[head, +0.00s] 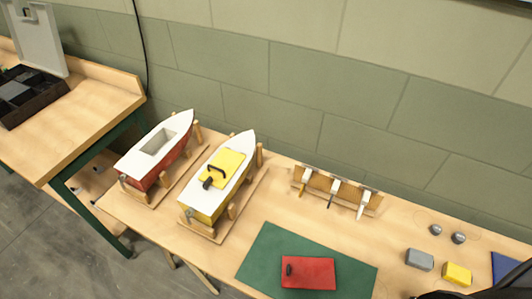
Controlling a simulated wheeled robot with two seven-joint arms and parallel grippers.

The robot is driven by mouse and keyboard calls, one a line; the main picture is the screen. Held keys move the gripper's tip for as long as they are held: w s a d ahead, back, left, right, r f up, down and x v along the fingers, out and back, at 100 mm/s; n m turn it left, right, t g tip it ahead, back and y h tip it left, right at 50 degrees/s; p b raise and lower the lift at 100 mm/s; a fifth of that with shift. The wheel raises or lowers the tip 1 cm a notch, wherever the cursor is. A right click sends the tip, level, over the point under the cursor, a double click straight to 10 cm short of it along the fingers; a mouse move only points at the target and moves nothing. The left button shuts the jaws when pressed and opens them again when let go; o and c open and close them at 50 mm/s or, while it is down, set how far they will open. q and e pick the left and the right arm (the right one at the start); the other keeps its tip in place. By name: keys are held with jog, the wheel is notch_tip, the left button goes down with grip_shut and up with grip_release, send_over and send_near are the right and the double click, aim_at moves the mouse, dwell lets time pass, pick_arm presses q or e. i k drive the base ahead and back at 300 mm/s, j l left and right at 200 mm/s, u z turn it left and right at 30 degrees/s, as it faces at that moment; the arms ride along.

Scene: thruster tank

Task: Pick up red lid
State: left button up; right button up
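The red lid (314,273) lies flat on a green mat (262,250) at the bottom middle of the head view. It is a red rectangle with a small black knob or handle near its left end. Nothing touches it from above. My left gripper is not in view.
A red-hulled boat (162,157) with an open hatch and a yellow boat (232,182) with a yellow lid stand on wooden cradles to the left. A tool rack (335,186) stands behind the mat. Grey (420,259) and yellow (457,273) blocks sit right of it.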

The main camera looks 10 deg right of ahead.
aim_at(300, 273)
jog(key=k+l+z, duration=0.1)
jog(key=k+l, duration=0.2)
jog(key=k, duration=0.15)
jog(key=k+l+z, duration=0.15)
jog(key=k+l, duration=0.15)
jog(key=k, duration=0.15)
